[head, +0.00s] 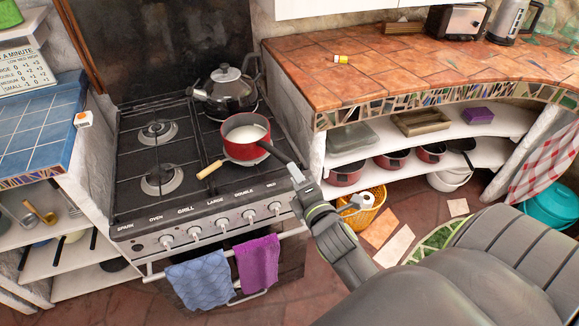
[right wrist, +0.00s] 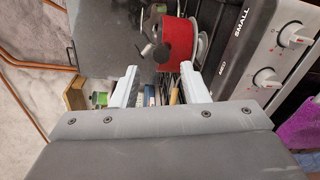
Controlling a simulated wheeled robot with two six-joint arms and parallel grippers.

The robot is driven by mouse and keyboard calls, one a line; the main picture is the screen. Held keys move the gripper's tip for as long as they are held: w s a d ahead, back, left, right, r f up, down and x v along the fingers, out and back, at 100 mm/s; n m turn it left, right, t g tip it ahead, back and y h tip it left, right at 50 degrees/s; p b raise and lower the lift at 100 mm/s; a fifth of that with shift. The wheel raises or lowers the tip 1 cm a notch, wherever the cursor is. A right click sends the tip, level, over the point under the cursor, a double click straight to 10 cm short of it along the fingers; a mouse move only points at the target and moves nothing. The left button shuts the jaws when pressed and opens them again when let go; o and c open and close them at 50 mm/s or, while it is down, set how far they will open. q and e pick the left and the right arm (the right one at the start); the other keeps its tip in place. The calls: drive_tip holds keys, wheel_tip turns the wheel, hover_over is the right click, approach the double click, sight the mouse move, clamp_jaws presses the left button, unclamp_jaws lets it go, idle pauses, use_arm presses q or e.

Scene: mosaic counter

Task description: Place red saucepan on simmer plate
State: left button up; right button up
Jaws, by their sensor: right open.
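The red saucepan (head: 233,147) holds something white and stands upright at the stove's front right burner. Its black handle points toward my right gripper (head: 297,174). The simmer plate, with its pale wooden handle (head: 209,170), shows at the saucepan's base; most of its disc is hidden, so I cannot tell how well the pan is centred. My right gripper is open and empty, close to the handle's end. In the right wrist view the red saucepan (right wrist: 180,38) appears beyond the open fingers (right wrist: 160,86); the handle is not clearly between them. My left gripper is out of view.
A kettle (head: 231,94) stands on the burner behind the saucepan. The left burners (head: 160,180) are empty. Towels (head: 200,280) hang on the oven rail. A tiled counter (head: 400,75) with shelves of pans below stands at the right; a yellow basket (head: 362,212) is on the floor.

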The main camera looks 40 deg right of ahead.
drive_tip(key=shift+v, duration=2.6)
drive_tip(key=s+f+m+g+y, duration=0.1)
drive_tip(key=s+f+m+g, duration=0.2)
drive_tip(key=f, duration=0.8)
drive_tip(key=s+f+m+g, duration=0.2)
drive_tip(key=s+f+m, duration=0.1)
drive_tip(key=f, duration=0.8)
drive_tip(key=s+f+m+g+y, duration=0.1)
drive_tip(key=s+f+m+g, duration=0.15)
drive_tip(key=f, duration=0.95)
drive_tip(key=s+f+m+g, duration=0.4)
drive_tip(key=s+f, duration=0.4)
drive_tip(key=s, duration=0.4)
drive_tip(key=s+f+m+g, duration=0.4)
drive_tip(key=s+f+m, duration=0.2)
drive_tip(key=s, duration=0.7)
wheel_tip(320, 180, down, 3)
drive_tip(key=shift+r+y, duration=0.2)
drive_tip(key=shift+y, duration=0.1)
drive_tip(key=shift+d, duration=0.1)
